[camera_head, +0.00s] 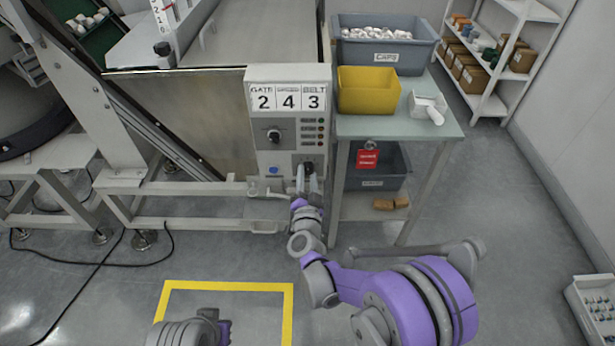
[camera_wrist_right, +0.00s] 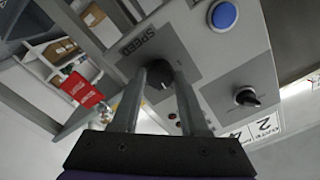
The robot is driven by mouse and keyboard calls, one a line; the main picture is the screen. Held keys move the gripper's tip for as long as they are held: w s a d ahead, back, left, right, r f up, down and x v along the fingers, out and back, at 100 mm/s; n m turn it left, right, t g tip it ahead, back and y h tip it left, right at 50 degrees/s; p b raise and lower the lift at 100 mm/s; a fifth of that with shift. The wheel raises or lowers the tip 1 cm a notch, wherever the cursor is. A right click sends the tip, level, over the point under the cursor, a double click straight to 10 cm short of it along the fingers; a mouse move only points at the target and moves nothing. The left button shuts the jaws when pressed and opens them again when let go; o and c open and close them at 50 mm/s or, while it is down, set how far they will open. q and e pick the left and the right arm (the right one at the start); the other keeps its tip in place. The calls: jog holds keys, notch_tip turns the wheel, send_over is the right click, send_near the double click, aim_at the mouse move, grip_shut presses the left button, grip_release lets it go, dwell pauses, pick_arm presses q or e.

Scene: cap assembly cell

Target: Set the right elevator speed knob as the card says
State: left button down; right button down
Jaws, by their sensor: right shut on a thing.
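The grey control box (camera_head: 262,160) carries a card (camera_head: 288,97) on top with the numbers 2, 4 and 3. The left column reads GATE and the right BELT; the middle heading is too small to read. The dark speed knob (camera_wrist_right: 158,86) is on the panel beside the word SPEED; in the head view it shows at the lower right (camera_head: 309,166). My right gripper (camera_head: 308,177) is shut on this knob, one finger on each side. The knob's pointer and scale are largely hidden. My left gripper is not seen; only part of that arm shows at the bottom.
A second knob (camera_head: 274,136) and a blue button (camera_wrist_right: 223,15) are on the same panel. To the right, a table (camera_head: 440,118) bears a yellow bin (camera_head: 368,90), a grey caps crate (camera_head: 421,53) and a white scoop (camera_head: 427,107). A red tag (camera_head: 367,159) hangs below.

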jog(key=m, duration=0.6)
jog(key=shift+m, duration=0.3)
dwell(0.4)
jog(key=shift+c, duration=2.1)
grip_release()
jog(key=s+p, duration=0.1)
jog(key=s, duration=1)
jog(key=shift+w+r, duration=0.1)
